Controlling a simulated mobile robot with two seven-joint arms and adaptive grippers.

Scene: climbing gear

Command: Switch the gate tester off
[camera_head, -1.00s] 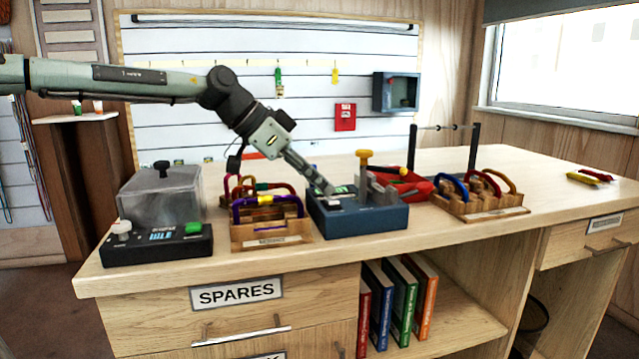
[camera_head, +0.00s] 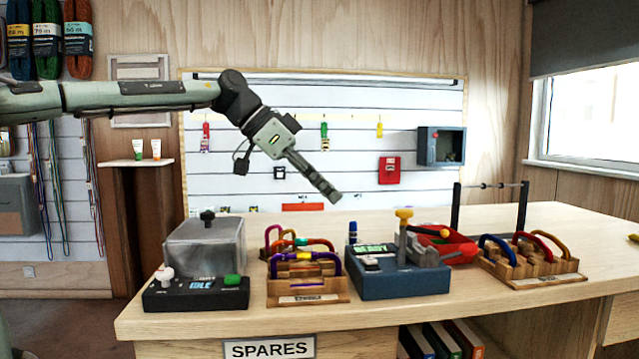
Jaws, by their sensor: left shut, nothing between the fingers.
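The blue box that looks like the gate tester (camera_head: 400,284) stands on the workbench. It has a green lit display (camera_head: 371,249) that seems to read READY, a pale switch (camera_head: 371,263) below it and a yellow-topped post (camera_head: 403,214). The switch's position is too small to tell. My left gripper (camera_head: 332,192) is shut and empty. It hangs in the air above and to the left of the tester, apart from it, pointing down to the right. My right gripper is not in view.
A black device with a clear cover (camera_head: 205,247) and a display reading IDLE stands at the left. A wooden rack of carabiners (camera_head: 308,287) is between it and the tester. A red item (camera_head: 455,245) and another rack (camera_head: 532,272) are to the right.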

